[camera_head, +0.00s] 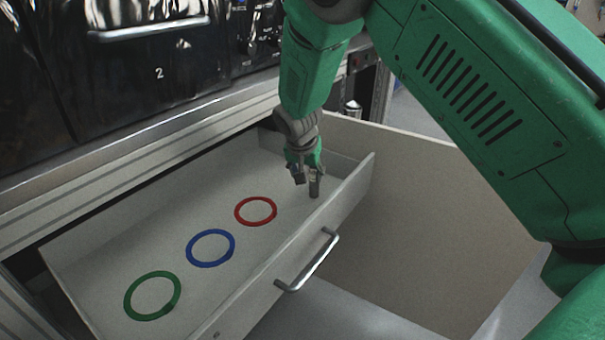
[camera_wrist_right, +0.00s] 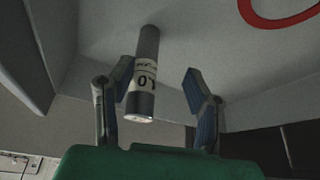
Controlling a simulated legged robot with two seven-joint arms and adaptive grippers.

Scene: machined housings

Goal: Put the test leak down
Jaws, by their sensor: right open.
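The test leak (camera_head: 313,185) is a small dark grey cylinder standing upright on the drawer floor, near the drawer's right end. In the right wrist view the test leak (camera_wrist_right: 146,75) shows a white label with dark print. My right gripper (camera_head: 307,176) is above and around its upper part. In the right wrist view the fingers of my right gripper (camera_wrist_right: 160,95) are apart; the cylinder is between them, closer to the left finger, with a clear gap to the right one. I cannot tell whether the left finger touches it. My left gripper is not in view.
The open drawer (camera_head: 352,190) has a metal handle (camera_head: 308,262) on its front. Red (camera_head: 256,211), blue (camera_head: 211,248) and green (camera_head: 153,295) rings lie on its floor, left of the cylinder. The drawer walls stand close to the gripper. A dark cabinet (camera_head: 130,60) is behind.

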